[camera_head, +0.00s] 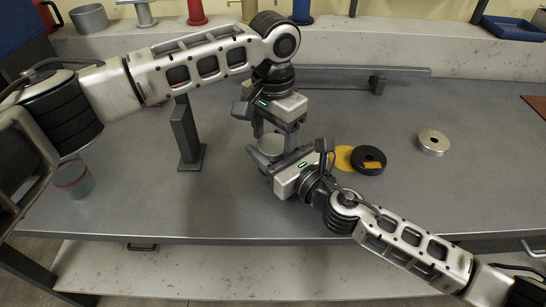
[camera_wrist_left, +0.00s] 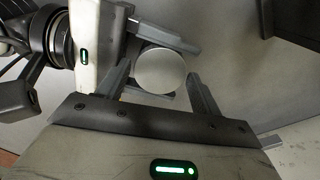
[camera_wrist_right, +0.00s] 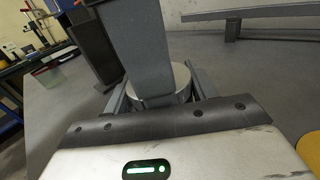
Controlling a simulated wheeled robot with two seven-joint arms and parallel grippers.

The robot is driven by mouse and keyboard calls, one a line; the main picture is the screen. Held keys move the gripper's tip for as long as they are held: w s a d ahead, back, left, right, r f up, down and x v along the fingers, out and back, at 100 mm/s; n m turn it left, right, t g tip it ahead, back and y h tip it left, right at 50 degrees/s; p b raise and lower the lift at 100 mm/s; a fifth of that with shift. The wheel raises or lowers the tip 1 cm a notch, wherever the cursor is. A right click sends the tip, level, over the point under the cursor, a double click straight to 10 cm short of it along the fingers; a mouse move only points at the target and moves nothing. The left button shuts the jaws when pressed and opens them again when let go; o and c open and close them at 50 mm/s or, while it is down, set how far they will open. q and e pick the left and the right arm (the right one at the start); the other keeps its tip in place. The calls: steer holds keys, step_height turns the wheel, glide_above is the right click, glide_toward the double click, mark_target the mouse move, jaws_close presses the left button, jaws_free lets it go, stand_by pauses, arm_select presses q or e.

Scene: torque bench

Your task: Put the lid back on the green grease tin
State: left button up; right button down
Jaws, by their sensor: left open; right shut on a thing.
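A round silver-grey can (camera_head: 271,146) with a flat pale top is between my two grippers near the middle of the bench. My right gripper (camera_head: 268,163) is shut on its side; the left wrist view shows the can's round top (camera_wrist_left: 161,71). My left gripper (camera_head: 274,132) points down over the can, open, with a finger on each side of the top; I cannot tell if they touch it. In the right wrist view a left finger hides part of the can (camera_wrist_right: 181,82). A pale greenish container (camera_head: 76,184) with a red band stands at the far left.
A grey post (camera_head: 186,134) on a foot stands left of the grippers. A yellow disc (camera_head: 344,158), a black ring (camera_head: 369,160) and a silver ring (camera_head: 433,142) lie to the right. A low rail (camera_head: 350,72) runs along the back. The front right is clear.

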arm_select(q)
steer(key=shift+f, duration=0.25)
steer(key=c, duration=0.8)
steer(key=m, duration=0.6)
steer(key=o, duration=1.1)
